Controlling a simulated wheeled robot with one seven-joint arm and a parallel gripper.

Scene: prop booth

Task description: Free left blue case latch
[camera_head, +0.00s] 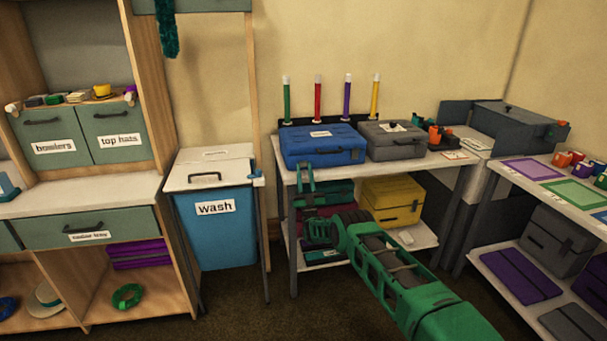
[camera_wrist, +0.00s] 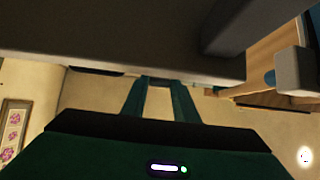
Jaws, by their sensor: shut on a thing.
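The blue case (camera_head: 322,144) sits closed on the white tabletop, with a pale label on its lid and a dark handle on its front. My gripper (camera_head: 305,168) comes up from below at the left part of the case's front, by the table edge. Its green fingers are shut on the left latch, which they mostly hide. The latch's exact position cannot be made out.
A grey case (camera_head: 392,141) stands close to the right of the blue one. Coloured wands (camera_head: 318,100) stand behind. The yellow case (camera_head: 392,202) is on the shelf below, near my arm. A blue wash bin (camera_head: 216,232) stands left of the table (camera_head: 433,160).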

